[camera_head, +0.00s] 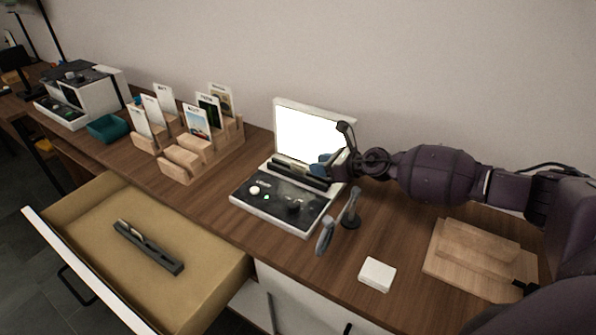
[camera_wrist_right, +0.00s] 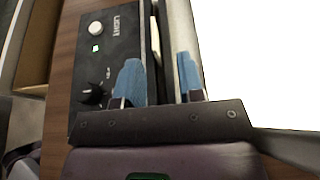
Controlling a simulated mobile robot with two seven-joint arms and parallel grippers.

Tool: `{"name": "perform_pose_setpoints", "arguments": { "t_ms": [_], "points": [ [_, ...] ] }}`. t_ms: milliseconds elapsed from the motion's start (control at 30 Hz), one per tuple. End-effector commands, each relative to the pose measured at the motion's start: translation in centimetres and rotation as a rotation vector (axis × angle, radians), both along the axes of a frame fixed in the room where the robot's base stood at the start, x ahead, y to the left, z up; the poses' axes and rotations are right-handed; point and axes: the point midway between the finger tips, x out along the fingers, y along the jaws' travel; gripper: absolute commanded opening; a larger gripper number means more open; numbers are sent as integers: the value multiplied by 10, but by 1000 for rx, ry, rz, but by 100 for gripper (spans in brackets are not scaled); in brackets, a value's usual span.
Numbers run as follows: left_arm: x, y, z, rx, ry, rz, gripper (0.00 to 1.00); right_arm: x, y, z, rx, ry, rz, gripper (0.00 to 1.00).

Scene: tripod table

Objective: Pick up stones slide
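My right gripper (camera_head: 322,166) is at the slot of a light box (camera_head: 262,207) with a lit white screen (camera_head: 308,139). In the right wrist view its two blue fingertips (camera_wrist_right: 160,78) are spread apart on either side of the dark slot strip. A thin pale edge shows in the gap between them; I cannot tell if it is a slide, and the fingers do not look closed on it. Several cards with pictures (camera_head: 196,121) stand in wooden racks at the left; their labels are too small to tell which one shows stones. My left gripper is not in view.
An open drawer (camera_head: 100,225) at the front left holds a dark slotted holder (camera_head: 148,246). A small dark stand (camera_head: 351,219), a white block (camera_head: 377,274) and wooden boards (camera_head: 470,262) are on the right. A teal tray (camera_head: 108,128) lies behind the racks' left end.

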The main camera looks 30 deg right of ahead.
Motion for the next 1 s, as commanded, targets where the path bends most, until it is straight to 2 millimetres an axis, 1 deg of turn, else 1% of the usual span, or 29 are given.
{"name": "perform_pose_setpoints", "arguments": {
  "t_ms": [100, 267, 400, 533, 733, 767, 900, 967, 1000],
  "points": [
    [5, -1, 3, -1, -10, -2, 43, 7, 6, 0, 1, -3, 0, 35],
    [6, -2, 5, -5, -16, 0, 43, 22, 21, -4, 1, -4, 0, 35],
    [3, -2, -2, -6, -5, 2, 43, 34, 29, -14, 1, 0, 0, 35],
    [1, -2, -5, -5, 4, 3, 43, 39, 31, -16, 0, 1, -1, 35],
    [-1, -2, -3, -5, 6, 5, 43, 39, 31, -15, 0, -1, -1, 35],
    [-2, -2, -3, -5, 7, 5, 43, 39, 31, -15, 0, -1, -1, 34],
    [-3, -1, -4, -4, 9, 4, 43, 39, 31, -15, 1, -1, -1, 12],
    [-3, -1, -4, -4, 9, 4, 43, 39, 31, -15, 1, -1, -1, 3],
    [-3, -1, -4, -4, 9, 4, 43, 39, 31, -15, 1, -1, -1, 0]
  ]
}}
